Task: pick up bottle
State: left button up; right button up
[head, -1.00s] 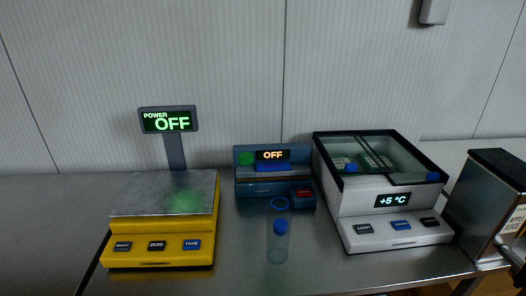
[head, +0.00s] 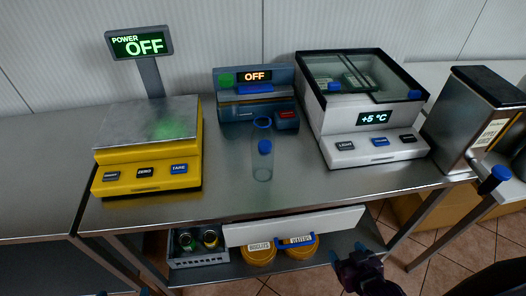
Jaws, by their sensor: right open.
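A clear bottle (head: 262,165) with a blue ring at its upper end and a blue round part lower down is on the steel table (head: 225,200), in front of a small blue device. My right gripper (head: 348,252) is at the bottom of the head view, below and to the right of the bottle, in front of the table's lower shelf. It is open and empty, well apart from the bottle. Small blue-tipped bits at the bottom left edge look like my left gripper (head: 123,293); too little shows to tell its state.
A yellow scale (head: 148,178) stands left of the bottle, the blue device (head: 255,100) behind it, and a white glass-topped cooler (head: 370,150) to the right. A metal dispenser (head: 470,115) stands farther right. A metal crate (head: 198,257) and jars (head: 258,257) are underneath. The table's front strip is clear.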

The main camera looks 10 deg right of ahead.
aim_at(262, 136)
jog(key=k, duration=0.35)
jog(key=k+j+z, duration=0.1)
jog(key=z, duration=1.5)
